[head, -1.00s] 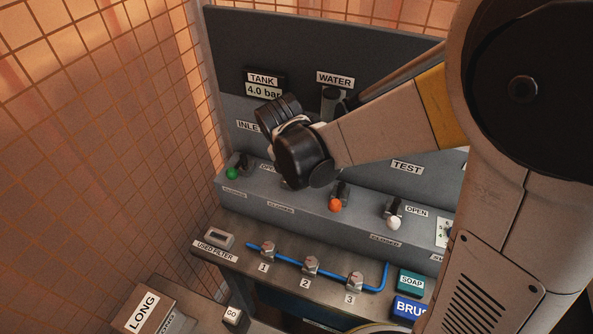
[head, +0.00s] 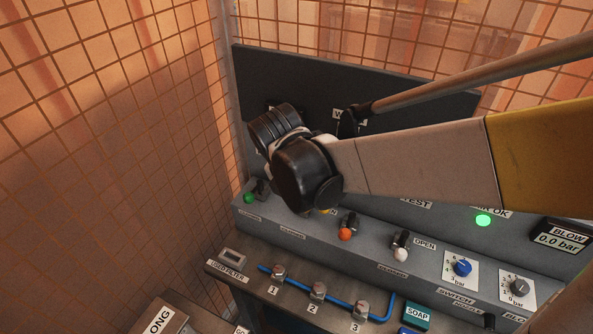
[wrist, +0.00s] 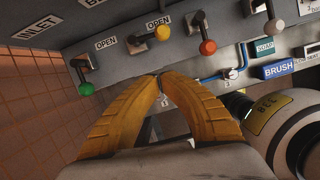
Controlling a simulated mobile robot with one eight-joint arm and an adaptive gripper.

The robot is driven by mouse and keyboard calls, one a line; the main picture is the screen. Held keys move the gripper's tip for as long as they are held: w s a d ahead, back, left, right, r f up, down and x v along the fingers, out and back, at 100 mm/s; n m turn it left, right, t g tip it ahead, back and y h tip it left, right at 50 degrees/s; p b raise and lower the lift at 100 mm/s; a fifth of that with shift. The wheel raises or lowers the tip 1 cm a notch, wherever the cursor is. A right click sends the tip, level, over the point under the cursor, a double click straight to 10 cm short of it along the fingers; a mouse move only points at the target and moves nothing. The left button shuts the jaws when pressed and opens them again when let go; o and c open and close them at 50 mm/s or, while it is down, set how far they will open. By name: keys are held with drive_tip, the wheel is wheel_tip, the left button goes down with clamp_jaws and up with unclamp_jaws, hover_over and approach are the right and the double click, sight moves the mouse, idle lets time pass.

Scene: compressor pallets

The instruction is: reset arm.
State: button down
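My gripper (wrist: 160,80) shows in the wrist view as two ribbed yellow fingers. Their tips meet, and I see nothing held between them. The fingers are in front of the grey control panel with its valve knobs. In the head view my arm reaches in from the right across the panel, and its black wrist hides most of the gripper there.
The panel carries green (head: 249,198), orange (head: 345,234) and white (head: 401,254) knobs and a blue dial (head: 462,268). Below, a blue hose (head: 333,304) joins numbered fittings on a bench. Wire mesh walls (head: 110,130) enclose the left and back.

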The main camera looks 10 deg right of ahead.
drive_tip(key=s+d+m+t+y+b, duration=0.1)
drive_tip(key=s+d+m, duration=0.4)
drive_tip(key=m, duration=0.8)
drive_tip(key=s+d+r+m+t+y+b, duration=0.1)
drive_tip(key=s+d+m+t+b, duration=0.2)
drive_tip(key=m, duration=1.1)
drive_tip(key=s+d+b, duration=0.1)
drive_tip(key=s+d, duration=0.1)
drive_tip(key=shift+s+d+r+m+t+b, duration=0.2)
drive_tip(key=shift+s+r+m+t+b, duration=0.1)
drive_tip(key=shift+s+b, duration=0.1)
